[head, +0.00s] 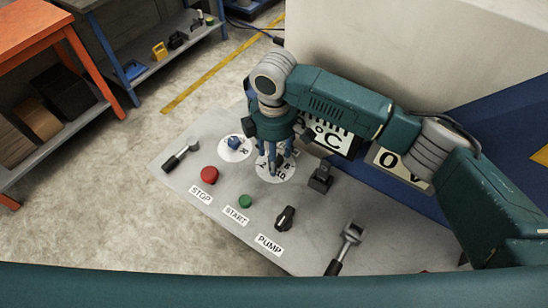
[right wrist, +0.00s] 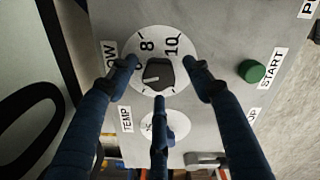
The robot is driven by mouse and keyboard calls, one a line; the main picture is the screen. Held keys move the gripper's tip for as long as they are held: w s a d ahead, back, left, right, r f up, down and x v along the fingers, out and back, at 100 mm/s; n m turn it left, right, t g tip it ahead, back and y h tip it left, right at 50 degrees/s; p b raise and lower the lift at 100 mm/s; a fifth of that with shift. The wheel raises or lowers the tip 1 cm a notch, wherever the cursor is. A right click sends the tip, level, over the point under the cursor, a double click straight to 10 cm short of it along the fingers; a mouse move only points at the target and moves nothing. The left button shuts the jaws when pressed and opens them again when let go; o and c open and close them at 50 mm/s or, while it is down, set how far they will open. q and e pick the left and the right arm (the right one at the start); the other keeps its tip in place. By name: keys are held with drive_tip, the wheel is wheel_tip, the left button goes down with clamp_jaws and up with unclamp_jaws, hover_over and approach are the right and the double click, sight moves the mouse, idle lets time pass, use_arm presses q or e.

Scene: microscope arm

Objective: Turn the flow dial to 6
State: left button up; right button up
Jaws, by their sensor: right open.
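The flow dial is a white disc (head: 290,170) on the grey panel, partly hidden by my right gripper (head: 272,165) in the head view. In the right wrist view, the dial's black knob (right wrist: 158,74) sits at the disc's middle, with 8 and 10 readable above it. A digit at the left is mostly behind a finger. A pale mark shows on the knob's left part; the exact number it points at cannot be told. My right gripper's three blue fingers are open and spread around the knob, with visible gaps to it. My left gripper is not in view.
The temp dial (head: 234,146), red stop button (head: 209,174), green start button (head: 246,201) and black pump knob (head: 285,218) share the panel. Levers stand at its left (head: 180,153) and front right (head: 346,247). Display boxes (head: 333,138) stand behind the dial.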

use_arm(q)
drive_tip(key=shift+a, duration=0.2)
use_arm(e)
drive_tip(key=shift+c, duration=0.5)
drive_tip(key=c, duration=1)
drive_tip(key=m+p, duration=0.2)
drive_tip(key=p, duration=0.1)
drive_tip(key=shift+s+a+r, duration=0.1)
drive_tip(key=shift+r, duration=0.25)
drive_tip(key=shift+m+p, duration=0.3)
drive_tip(key=shift+p, duration=0.25)
drive_tip(key=shift+f, duration=0.25)
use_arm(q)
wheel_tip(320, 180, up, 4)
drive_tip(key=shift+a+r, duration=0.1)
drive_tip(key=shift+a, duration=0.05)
use_arm(e)
drive_tip(key=o, duration=1.1)
drive_tip(key=shift+a, duration=0.1)
